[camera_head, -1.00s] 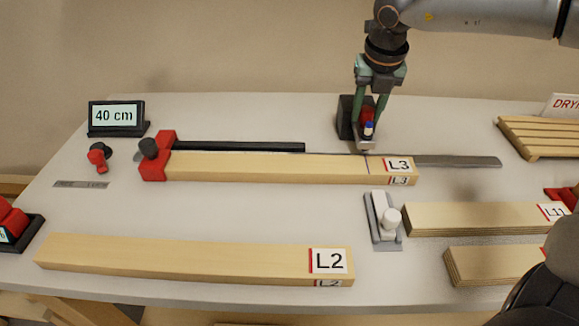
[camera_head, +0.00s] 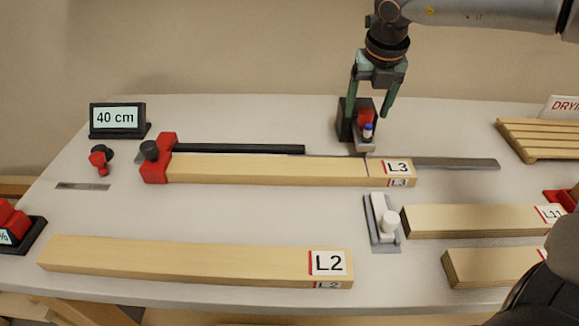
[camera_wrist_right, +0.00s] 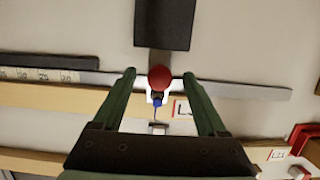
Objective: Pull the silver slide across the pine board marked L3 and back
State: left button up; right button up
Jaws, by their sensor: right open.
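The pine board marked L3 (camera_head: 270,168) lies left to right on the bench, its label at its right end. It also shows in the wrist view (camera_wrist_right: 60,97). The silver slide (camera_head: 364,147), with a red knob and a blue-topped pen, stands at the board's back edge near the label. It also shows in the wrist view (camera_wrist_right: 158,129). A thin dark line crosses the board by the label. My right gripper (camera_head: 371,117) is open, fingers on either side of the red knob with gaps. It also shows in the wrist view (camera_wrist_right: 160,75). My left gripper is out of view.
A red stop (camera_head: 156,172) with a dark knob caps the board's left end. A black block (camera_head: 346,118) stands behind the slide. A 40 cm display (camera_head: 117,117) is at back left.

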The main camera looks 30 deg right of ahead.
jog(key=p+v, duration=0.1)
jog(key=v, duration=0.1)
jog(key=w+p+v, duration=0.1)
jog(key=v, duration=0.2)
jog(key=d+p+v, duration=0.1)
jog(key=p+v, duration=0.1)
jog(key=shift+w+a+r, duration=0.1)
jog(key=shift+w+r, duration=0.15)
jog(key=shift+r, duration=0.15)
jog(key=shift+s+f, duration=0.1)
